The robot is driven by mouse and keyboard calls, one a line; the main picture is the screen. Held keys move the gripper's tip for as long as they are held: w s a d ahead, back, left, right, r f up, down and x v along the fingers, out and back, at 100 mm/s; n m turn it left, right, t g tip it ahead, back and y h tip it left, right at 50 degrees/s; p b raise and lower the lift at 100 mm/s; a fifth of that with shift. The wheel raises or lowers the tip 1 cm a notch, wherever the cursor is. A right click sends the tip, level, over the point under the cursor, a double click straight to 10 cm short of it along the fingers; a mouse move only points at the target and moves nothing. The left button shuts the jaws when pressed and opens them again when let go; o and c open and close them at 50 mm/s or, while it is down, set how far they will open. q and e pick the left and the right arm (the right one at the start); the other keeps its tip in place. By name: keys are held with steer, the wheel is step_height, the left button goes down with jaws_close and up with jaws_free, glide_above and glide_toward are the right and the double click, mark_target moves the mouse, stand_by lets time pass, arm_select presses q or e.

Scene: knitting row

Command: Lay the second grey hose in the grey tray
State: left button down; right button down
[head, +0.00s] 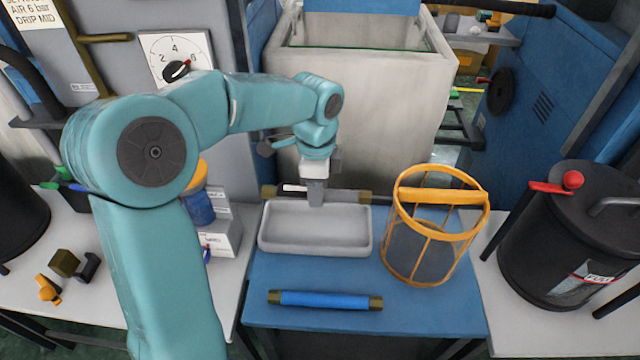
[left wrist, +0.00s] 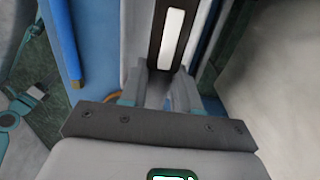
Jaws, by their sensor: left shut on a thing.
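The grey tray (head: 315,246) sits on the blue table top in the head view, and its visible inside looks bare. A dark grey hose (head: 345,196) with brass-coloured ends and a white label lies crosswise at the tray's back edge. I cannot tell whether it touches the table or is lifted. My left gripper (head: 316,198) points down over the hose's middle and is shut on it, hiding part of it. In the left wrist view the hose (left wrist: 157,45) with its white label runs up from between the fingers (left wrist: 160,92). My right gripper is not in view.
A blue hose (head: 330,299) with brass-coloured ends lies in front of the tray. An orange-rimmed mesh basket (head: 443,195) stands just right of the tray. A pale grey tank (head: 375,95) rises behind. A black canister (head: 565,240) stands at right. The table's front right is clear.

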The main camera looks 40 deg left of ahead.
arm_select(q)
steer(key=shift+s+f+b, duration=0.15)
steer(key=shift+f+b, duration=3.2)
steer(key=shift+f, duration=1.3)
steer(key=shift+c, duration=0.7)
jaws_free()
step_height(320, 180, up, 9)
steer(key=p, duration=0.8)
steer(key=shift+r, duration=0.1)
